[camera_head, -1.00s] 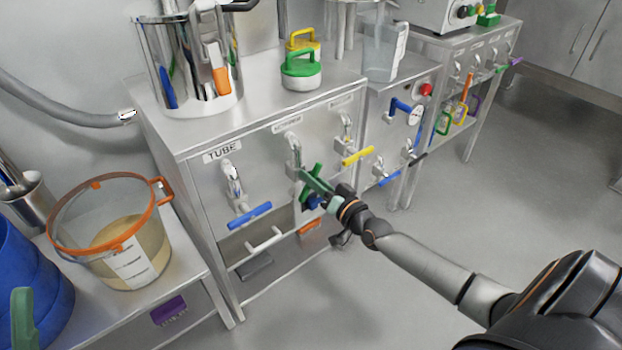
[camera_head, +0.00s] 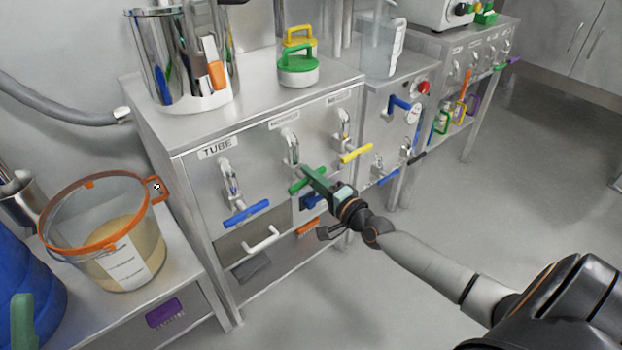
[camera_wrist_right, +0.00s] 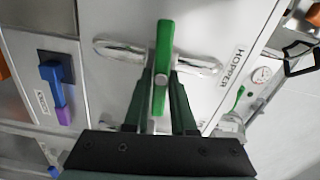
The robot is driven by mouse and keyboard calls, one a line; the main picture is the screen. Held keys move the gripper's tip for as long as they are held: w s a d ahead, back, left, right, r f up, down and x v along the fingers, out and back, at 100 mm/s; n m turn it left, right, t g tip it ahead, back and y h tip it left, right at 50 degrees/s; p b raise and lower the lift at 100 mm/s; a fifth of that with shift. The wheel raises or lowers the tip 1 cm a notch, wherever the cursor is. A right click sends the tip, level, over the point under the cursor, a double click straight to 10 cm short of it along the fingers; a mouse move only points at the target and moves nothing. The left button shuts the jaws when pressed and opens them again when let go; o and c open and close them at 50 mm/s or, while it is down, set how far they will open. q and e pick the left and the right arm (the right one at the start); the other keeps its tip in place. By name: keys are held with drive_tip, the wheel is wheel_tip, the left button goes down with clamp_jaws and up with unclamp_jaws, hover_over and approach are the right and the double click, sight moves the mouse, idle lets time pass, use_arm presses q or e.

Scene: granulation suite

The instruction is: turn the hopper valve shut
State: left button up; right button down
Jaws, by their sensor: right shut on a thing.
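The hopper valve has a green bar handle (camera_head: 308,180) on the middle tap of the steel cabinet front. In the right wrist view the handle (camera_wrist_right: 162,60) lies across its metal pipe, beside a HOPPER label (camera_wrist_right: 230,66). My right gripper (camera_head: 312,176) is shut on the handle; in the wrist view its two fingers (camera_wrist_right: 160,88) flank the bar. The fingers hide part of the handle in the head view.
The TUBE valve with a blue handle (camera_head: 246,213) is to the left, and a yellow-handled valve (camera_head: 356,153) to the right. A white bar handle (camera_head: 261,240) sits below. An orange-rimmed bucket (camera_head: 130,274) stands at left. The floor in front is clear.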

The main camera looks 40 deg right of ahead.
drive_tip(key=shift+f+m, duration=0.1)
drive_tip(key=shift+m, duration=0.5)
drive_tip(key=c, duration=0.8)
unclamp_jaws()
drive_tip(key=shift+o, duration=0.2)
drive_tip(key=shift+s, duration=0.1)
drive_tip(key=s+p, duration=0.2)
drive_tip(key=s, duration=1)
drive_tip(key=shift+s+d, duration=0.15)
drive_tip(key=shift+d, duration=0.3)
